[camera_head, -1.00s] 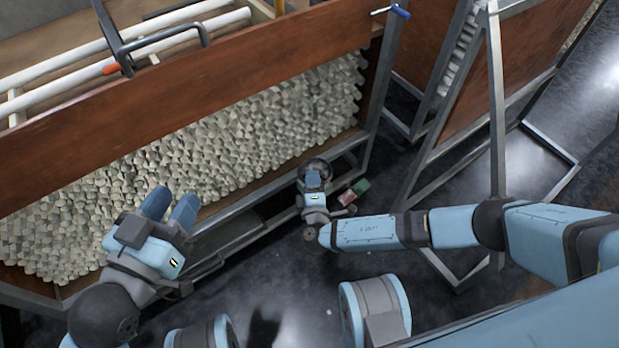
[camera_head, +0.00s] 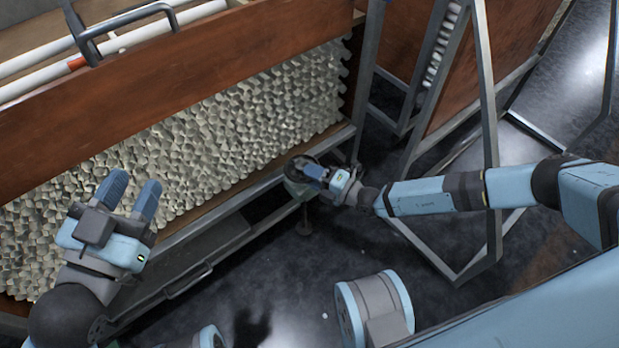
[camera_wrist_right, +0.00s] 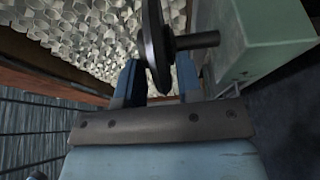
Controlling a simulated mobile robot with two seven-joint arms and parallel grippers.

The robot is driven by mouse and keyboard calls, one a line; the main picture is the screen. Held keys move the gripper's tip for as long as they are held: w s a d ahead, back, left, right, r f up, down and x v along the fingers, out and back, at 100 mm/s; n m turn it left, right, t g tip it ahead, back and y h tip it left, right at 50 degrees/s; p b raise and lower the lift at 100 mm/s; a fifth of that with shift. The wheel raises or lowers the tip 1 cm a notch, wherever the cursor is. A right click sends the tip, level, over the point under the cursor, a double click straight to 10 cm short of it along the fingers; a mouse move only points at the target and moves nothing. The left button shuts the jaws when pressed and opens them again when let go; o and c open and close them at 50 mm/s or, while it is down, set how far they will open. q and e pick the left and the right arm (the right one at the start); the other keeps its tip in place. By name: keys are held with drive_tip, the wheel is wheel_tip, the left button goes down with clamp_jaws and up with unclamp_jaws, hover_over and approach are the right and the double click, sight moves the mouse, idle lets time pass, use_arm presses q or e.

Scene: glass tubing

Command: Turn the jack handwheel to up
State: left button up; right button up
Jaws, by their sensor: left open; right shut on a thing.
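The jack handwheel (camera_head: 297,161) is a dark round wheel low at the right end of the crate's near side. My right gripper (camera_head: 314,171) reaches it from the right and is shut on its rim. In the right wrist view the handwheel (camera_wrist_right: 154,45) is a dark disc seen nearly edge-on between the two blue fingers, with a short dark rod on its right. The jack's pale green body (camera_wrist_right: 265,40) is beside it. My left gripper (camera_head: 132,190) is open and empty in front of the crate. Part of the wheel is hidden by my right gripper.
The wooden crate (camera_head: 150,105) is packed with glass tubing ends (camera_head: 215,135). A low metal rail (camera_head: 230,205) runs along its foot. A metal frame with a brown panel (camera_head: 486,95) stands at the right.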

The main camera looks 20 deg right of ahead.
use_arm(q)
drive_tip(key=shift+d, duration=0.1)
use_arm(e)
drive_tip(key=shift+w+d+r+n+g+y, duration=0.1)
drive_tip(key=shift+w+d+n+g+y, duration=0.1)
drive_tip(key=shift+n+g+y, duration=0.6)
drive_tip(key=shift+w+d+r+n+g+y, duration=0.1)
drive_tip(key=shift+w+d+n+g+y, duration=0.1)
drive_tip(key=shift+n+g+y, duration=0.6)
use_arm(q)
drive_tip(key=shift+f, duration=0.1)
use_arm(e)
drive_tip(key=shift+a+g, duration=0.1)
drive_tip(key=shift+g, duration=0.2)
drive_tip(key=o, duration=0.9)
drive_tip(key=shift+a, duration=0.1)
use_arm(q)
drive_tip(key=shift+f, duration=0.1)
use_arm(e)
drive_tip(key=shift+f, duration=0.1)
